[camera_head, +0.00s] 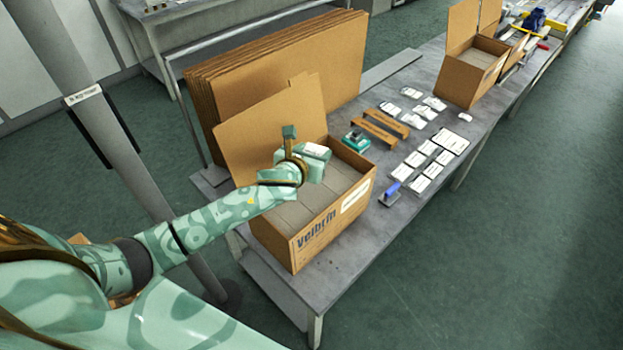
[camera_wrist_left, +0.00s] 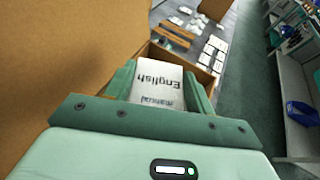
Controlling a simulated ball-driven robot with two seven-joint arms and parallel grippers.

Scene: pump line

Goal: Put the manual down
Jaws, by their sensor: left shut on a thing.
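The manual (camera_wrist_left: 157,84) is a white booklet with "English" and "manual" printed on it. My left gripper (camera_wrist_left: 160,85) is shut on it, with a green finger on each side. In the head view the white manual (camera_head: 316,150) shows at the end of my left gripper (camera_head: 312,160), above the open cardboard box (camera_head: 304,245). The box has "velbrm" printed on its front, its flap stands up behind, and grey padding lies inside. I cannot tell how far above the padding the manual is. My right gripper is not in view.
The box stands on a grey table (camera_head: 392,225). To its right are a green tape dispenser (camera_head: 357,141), brown strips (camera_head: 380,126), a blue-handled tool (camera_head: 389,192) and several white booklets and packets (camera_head: 427,160). Flat cardboard sheets (camera_head: 270,70) stand behind. Another open box (camera_head: 470,72) is farther back.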

